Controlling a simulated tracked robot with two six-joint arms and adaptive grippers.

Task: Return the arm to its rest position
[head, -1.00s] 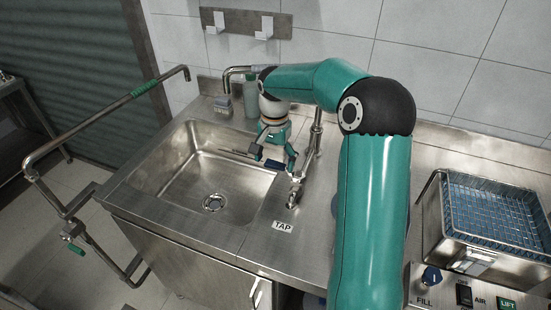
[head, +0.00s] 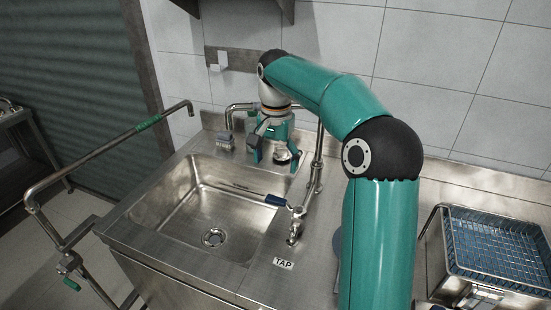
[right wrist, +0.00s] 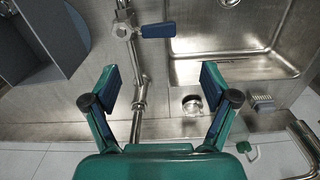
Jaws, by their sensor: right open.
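My right gripper (head: 275,158) is open and empty, hanging behind the tap near the sink's back right corner. Both spread fingers with dark pads show in the right wrist view (right wrist: 160,88). The tap's blue lever (head: 275,200) is clear of the fingers and points left over the sink's edge; it also shows in the right wrist view (right wrist: 158,30). The steel tap body (head: 296,226) stands on the counter beside the sink (head: 165,212). My right arm reaches in from the lower right, bent at its black elbow. My left gripper is not in view.
A brush (head: 224,141) sits at the sink's back left corner. A small round metal item (right wrist: 192,104) lies behind the sink. A blue wire basket (head: 495,240) stands at the right. A pipe rail (head: 100,153) runs along the left. The wall (head: 440,60) is close behind.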

